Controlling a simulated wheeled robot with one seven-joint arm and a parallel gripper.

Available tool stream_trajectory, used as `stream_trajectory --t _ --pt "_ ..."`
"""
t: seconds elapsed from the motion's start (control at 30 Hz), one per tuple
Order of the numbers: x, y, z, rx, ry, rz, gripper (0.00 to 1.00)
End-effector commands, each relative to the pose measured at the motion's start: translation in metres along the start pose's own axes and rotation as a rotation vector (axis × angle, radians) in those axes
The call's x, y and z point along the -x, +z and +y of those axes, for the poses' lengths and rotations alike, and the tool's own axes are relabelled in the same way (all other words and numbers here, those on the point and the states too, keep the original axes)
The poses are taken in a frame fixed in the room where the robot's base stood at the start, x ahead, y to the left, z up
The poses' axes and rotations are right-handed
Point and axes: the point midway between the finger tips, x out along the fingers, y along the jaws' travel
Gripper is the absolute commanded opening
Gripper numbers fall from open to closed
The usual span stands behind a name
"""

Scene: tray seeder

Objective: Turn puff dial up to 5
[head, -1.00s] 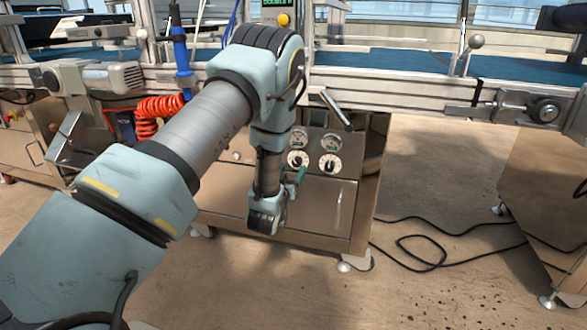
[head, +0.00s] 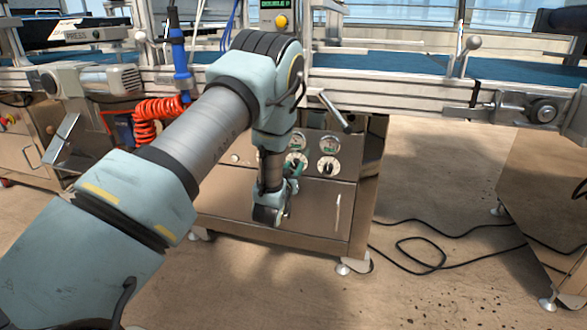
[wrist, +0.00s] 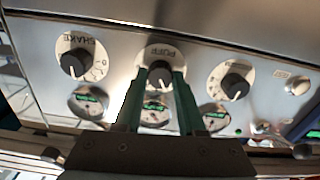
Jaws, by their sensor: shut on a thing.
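The puff dial (wrist: 158,72) is a black knob on a white round scale in the middle of the wrist view, its label upside down. My gripper (wrist: 160,84) is shut on this knob, with a green finger on each side. A pale pointer mark faces the bottom of the wrist view; the number it marks is too small to read. In the head view my gripper (head: 293,173) is at the left of two visible white dials on the steel cabinet, and its fingers partly cover that dial.
In the wrist view the shake dial (wrist: 73,63) is left of the puff dial and another dial (wrist: 232,80) is right. Small gauges, one a green-marked gauge (wrist: 88,101), line up with the dials. A metal lever (head: 335,111) juts out above the cabinet (head: 312,212).

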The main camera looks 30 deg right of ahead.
Motion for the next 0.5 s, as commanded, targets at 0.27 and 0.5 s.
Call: stream_trajectory --t 0.27,0.5 --pt "0.0001 0.0000 -0.0001 0.000 0.000 0.000 0.00" --pt "0.0001 0.0001 -0.0001 -0.003 0.000 0.000 0.00"
